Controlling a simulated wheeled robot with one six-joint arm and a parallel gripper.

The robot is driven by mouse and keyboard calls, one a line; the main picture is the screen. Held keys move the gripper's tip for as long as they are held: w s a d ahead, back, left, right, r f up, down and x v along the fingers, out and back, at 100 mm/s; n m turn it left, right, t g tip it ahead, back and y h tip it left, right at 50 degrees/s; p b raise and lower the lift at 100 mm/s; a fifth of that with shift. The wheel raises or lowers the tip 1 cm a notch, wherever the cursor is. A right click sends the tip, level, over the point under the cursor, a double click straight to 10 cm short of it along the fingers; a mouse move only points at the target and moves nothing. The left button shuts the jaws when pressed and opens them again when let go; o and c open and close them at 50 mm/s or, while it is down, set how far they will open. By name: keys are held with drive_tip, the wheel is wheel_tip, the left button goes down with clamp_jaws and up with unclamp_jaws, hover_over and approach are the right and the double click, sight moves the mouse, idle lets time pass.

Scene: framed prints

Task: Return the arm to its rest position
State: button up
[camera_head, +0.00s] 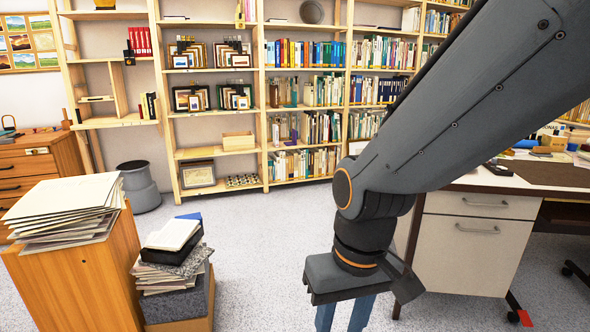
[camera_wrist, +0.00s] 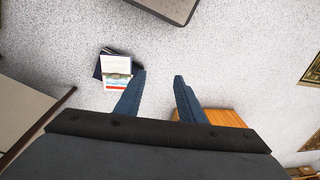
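My gripper (camera_head: 345,312) hangs at the end of my grey arm, which reaches in from the upper right of the head view. Its blue fingers point down and run off the bottom edge there. In the wrist view my gripper (camera_wrist: 158,88) shows two blue fingers spread apart. I see nothing between them but grey speckled floor. Nothing touches the fingertips.
A desk with white drawers (camera_head: 478,230) stands close on the right, behind my arm. Paper stacks lie on a wooden cabinet (camera_head: 78,270) at left, beside a book pile (camera_head: 175,250). Bookshelves (camera_head: 262,110) line the back. Floor (camera_head: 250,215) between is open.

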drive_tip(key=s+d+r+m+h+p, duration=0.1)
drive_tip(key=s+d+r+m+p, duration=0.1)
drive_tip(key=d+r+p, duration=1)
drive_tip(key=shift+s+d+r+m+p, duration=0.2)
drive_tip(key=shift+r+m+p, duration=0.75)
drive_tip(key=shift+p, duration=2.25)
drive_tip(key=shift+r+n, duration=0.35)
